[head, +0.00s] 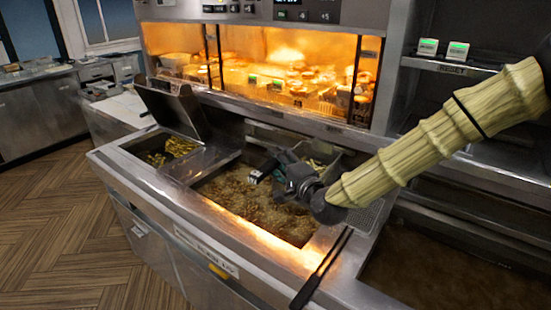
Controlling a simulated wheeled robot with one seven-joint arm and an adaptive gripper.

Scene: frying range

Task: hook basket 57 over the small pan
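My gripper (264,168) is dark and hangs over the large pan of bubbling oil (250,200), left of the pale ribbed sleeve of my arm. Its fingers are small and dark here, and I cannot tell whether they hold anything. A metal basket (340,165) with golden food shows just behind and right of the gripper, partly hidden by it. No number on it can be read. A smaller pan (152,158) at the left end of the fryer holds golden food. A raised metal lid (172,110) stands behind it, and a flat metal plate (200,165) lies between the two pans.
A lit warming cabinet (270,75) with food stands behind the fryer. A dark long-handled tool (320,270) lies across the front right rim. A dark brown vat (450,270) is at right. Two small boxes (428,46) sit on a shelf. The floor at left is clear.

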